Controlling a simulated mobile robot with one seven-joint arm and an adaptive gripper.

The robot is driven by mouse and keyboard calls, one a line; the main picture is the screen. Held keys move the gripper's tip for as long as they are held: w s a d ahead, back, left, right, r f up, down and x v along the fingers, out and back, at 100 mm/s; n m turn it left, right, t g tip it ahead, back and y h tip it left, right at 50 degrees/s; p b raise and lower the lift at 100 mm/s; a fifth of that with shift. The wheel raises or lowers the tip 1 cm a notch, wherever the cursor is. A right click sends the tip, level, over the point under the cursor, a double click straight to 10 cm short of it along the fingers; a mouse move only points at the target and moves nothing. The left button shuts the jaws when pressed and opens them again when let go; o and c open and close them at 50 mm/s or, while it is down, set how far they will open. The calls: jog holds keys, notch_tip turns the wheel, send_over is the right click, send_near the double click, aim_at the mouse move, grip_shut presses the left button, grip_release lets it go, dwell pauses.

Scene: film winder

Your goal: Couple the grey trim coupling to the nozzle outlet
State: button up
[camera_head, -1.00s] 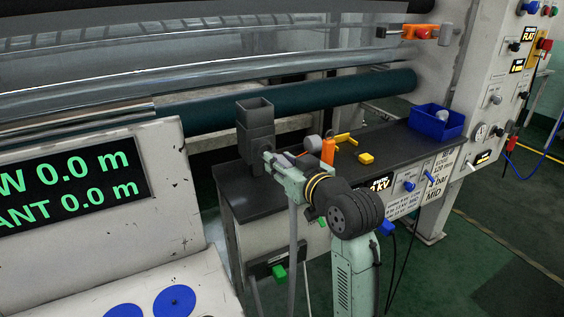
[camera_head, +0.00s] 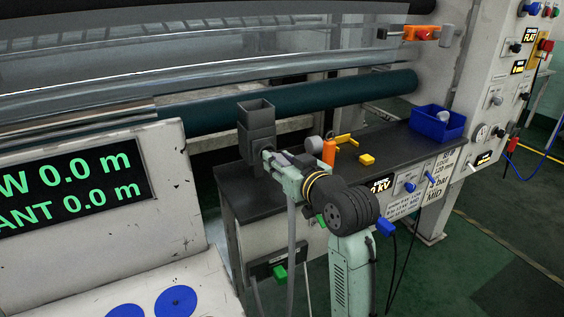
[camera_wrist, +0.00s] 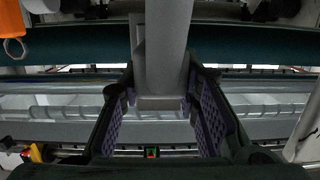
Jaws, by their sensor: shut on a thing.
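A dark grey square nozzle (camera_head: 257,132) with an open, flared top stands upright at the left end of the dark bench. My gripper (camera_head: 272,160) is just right of it, at its lower part. In the wrist view, the purple-padded fingers are shut around a grey tubular part (camera_wrist: 163,50), which looks like the trim coupling. A grey hose (camera_head: 291,245) hangs below my gripper in the head view. The coupling is largely hidden by the fingers there. I cannot tell whether it touches the nozzle outlet.
The dark bench (camera_head: 400,150) carries an orange block (camera_head: 329,152), yellow pieces (camera_head: 366,159) and a blue bin (camera_head: 437,123). A teal roller (camera_head: 330,95) runs behind it. A white display console (camera_head: 180,190) stands at the left. A control panel (camera_head: 495,90) is at the right.

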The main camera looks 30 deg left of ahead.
jog(key=shift+x, duration=0.9)
jog(key=shift+w+a+r+p, duration=0.1)
jog(key=shift+a+r+p, duration=0.1)
jog(key=shift+p, duration=0.15)
dwell(0.5)
jog(key=o, duration=1.3)
jog(key=shift+c, duration=0.2)
jog(key=shift+f, duration=0.1)
jog(key=v, duration=1.2)
